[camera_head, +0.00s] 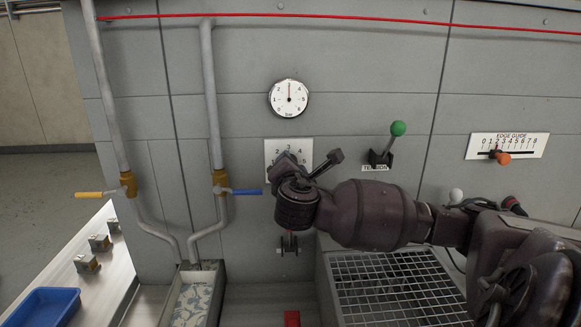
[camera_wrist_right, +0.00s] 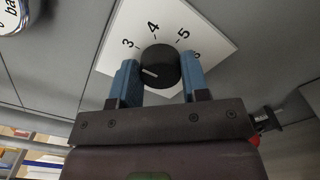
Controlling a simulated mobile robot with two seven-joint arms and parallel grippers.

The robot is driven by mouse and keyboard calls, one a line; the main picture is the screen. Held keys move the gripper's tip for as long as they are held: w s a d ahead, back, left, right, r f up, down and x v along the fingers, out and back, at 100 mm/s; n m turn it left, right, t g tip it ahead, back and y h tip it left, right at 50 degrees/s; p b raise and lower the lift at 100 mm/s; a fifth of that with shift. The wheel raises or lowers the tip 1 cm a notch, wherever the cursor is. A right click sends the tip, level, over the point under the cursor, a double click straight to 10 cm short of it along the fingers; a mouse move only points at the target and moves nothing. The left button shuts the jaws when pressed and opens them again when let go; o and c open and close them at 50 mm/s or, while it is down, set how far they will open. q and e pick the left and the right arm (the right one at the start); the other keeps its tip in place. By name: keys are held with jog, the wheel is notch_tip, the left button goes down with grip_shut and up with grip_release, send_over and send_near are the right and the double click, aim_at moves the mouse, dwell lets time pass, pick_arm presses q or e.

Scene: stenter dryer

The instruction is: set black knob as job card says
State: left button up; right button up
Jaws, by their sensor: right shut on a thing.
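The black knob (camera_wrist_right: 161,64) sits on a white numbered plate (camera_wrist_right: 112,50) on the grey panel. In the right wrist view my right gripper (camera_wrist_right: 159,72) is shut on the knob, one blue finger on each side. The numbers 3, 4 and 5 show around it, and a further number is partly covered by the right finger. The knob's white mark points left, below the 3; the number there is hidden by the left finger. In the head view the plate (camera_head: 272,147) is partly covered by my right gripper (camera_head: 296,168). No job card is visible. My left gripper is out of view.
A round gauge (camera_head: 289,98) is above the plate. A green-topped lever (camera_head: 397,129) and an edge guide scale (camera_head: 521,146) are to the right. Left are pipes with a blue-handled valve (camera_head: 246,191) and yellow handle (camera_head: 89,194). A metal grate (camera_head: 395,290) lies below my arm.

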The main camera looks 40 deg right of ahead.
jog(key=o, duration=0.9)
jog(key=b+v, duration=0.1)
jog(key=v, duration=1)
